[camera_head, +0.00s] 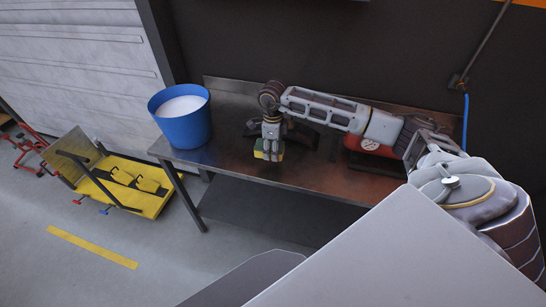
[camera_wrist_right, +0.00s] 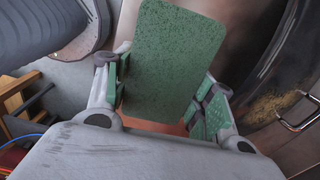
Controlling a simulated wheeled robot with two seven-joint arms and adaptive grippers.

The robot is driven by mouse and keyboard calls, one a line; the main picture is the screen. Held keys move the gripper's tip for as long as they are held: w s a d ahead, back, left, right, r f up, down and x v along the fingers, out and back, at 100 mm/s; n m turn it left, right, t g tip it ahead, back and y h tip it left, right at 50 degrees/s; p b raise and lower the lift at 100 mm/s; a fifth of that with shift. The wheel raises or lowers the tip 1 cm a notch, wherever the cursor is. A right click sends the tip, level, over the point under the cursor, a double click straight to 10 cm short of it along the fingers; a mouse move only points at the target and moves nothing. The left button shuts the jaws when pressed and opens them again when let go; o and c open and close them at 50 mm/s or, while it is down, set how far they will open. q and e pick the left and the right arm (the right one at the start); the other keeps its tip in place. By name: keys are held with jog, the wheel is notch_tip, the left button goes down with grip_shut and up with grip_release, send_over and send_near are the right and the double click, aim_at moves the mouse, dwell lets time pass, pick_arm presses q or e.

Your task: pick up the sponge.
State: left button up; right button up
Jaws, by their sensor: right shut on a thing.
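The sponge (camera_head: 268,155) shows as a small yellow and green block near the front edge of the metal table, under my right gripper (camera_head: 270,146). In the right wrist view the sponge (camera_wrist_right: 168,55) is a green, rough-faced slab between the two fingers. My right gripper (camera_wrist_right: 165,92) is shut on it, with a finger at each side. I cannot tell whether the sponge touches the tabletop. My left gripper is not in view.
A blue bucket (camera_head: 184,123) with white contents stands at the table's (camera_head: 222,158) left end. A red object (camera_head: 372,147) sits at the right, partly behind my arm. A dark item (camera_head: 258,128) lies behind the gripper. A yellow lift (camera_head: 142,200) stands on the floor at left.

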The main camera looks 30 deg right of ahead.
jog(key=shift+r, duration=1.7)
jog(key=shift+o, duration=0.8)
jog(key=c, duration=0.4)
jog(key=shift+n, duration=0.3)
